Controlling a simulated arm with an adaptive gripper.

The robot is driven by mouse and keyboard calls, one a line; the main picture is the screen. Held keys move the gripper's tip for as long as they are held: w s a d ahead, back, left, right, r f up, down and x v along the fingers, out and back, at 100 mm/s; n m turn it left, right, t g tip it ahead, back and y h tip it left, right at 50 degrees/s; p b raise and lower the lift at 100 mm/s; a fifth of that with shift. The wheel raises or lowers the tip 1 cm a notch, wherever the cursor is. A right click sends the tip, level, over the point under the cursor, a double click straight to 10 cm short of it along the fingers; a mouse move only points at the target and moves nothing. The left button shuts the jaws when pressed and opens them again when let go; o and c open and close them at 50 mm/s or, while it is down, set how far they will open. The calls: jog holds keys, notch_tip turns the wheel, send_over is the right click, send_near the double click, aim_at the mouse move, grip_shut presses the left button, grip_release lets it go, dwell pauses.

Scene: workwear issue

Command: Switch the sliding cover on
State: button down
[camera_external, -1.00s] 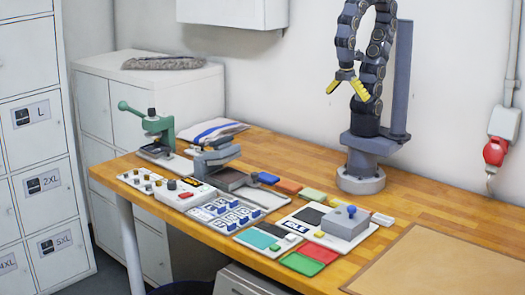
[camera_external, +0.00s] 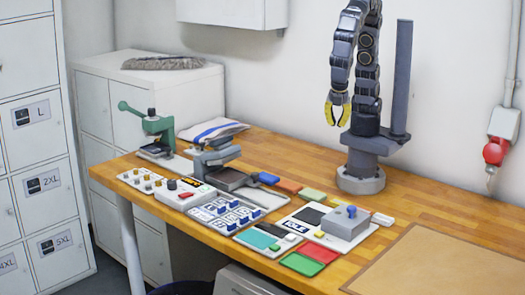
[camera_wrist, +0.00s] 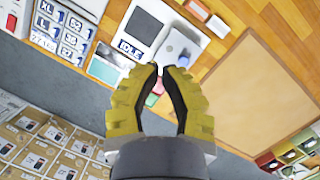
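A grey block with a blue knob (camera_external: 347,224), which looks like the sliding cover, sits on the right part of a white panel (camera_external: 298,221) on the bench. A dark strip and an "IDLE" display (camera_external: 298,227) lie beside it. In the wrist view the block (camera_wrist: 178,47) is beyond my fingertips, with the display (camera_wrist: 130,47) to its left. My gripper (camera_external: 338,122) has yellow fingers and hangs high above the bench, behind the panel and well clear of it. In the wrist view my gripper (camera_wrist: 162,72) is empty, its fingertips a small gap apart.
Green and red pads (camera_external: 310,259) lie in front of the panel. A teal pad (camera_external: 258,240), blue switches (camera_external: 228,214), a grey press (camera_external: 214,158) and a green lever press (camera_external: 155,128) stand leftward. A tan board (camera_external: 440,262) leaves open room at right.

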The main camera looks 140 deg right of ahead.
jog(key=w+a+f+n, duration=0.3)
jog(key=a+f, duration=0.2)
jog(key=a, duration=0.3)
jog(key=w+a+f+n+h, duration=0.1)
jog(key=w+a+f+n, duration=0.3)
jog(key=a, duration=0.5)
notch_tip(320, 180, down, 2)
jog(key=shift+w+f+t, duration=0.15)
jog(key=shift+w+t, duration=0.05)
jog(key=shift+t, duration=0.1)
send_near(352, 222)
notch_tip(352, 222, down, 5)
jog(key=a, duration=0.2)
jog(key=shift+s+d+f, duration=0.1)
jog(key=shift+s+d, duration=0.05)
jog(key=shift+d, duration=0.9)
jog(key=shift+s+d+f, duration=0.1)
jog(key=shift+s+d, duration=0.2)
jog(key=shift+d, duration=0.2)
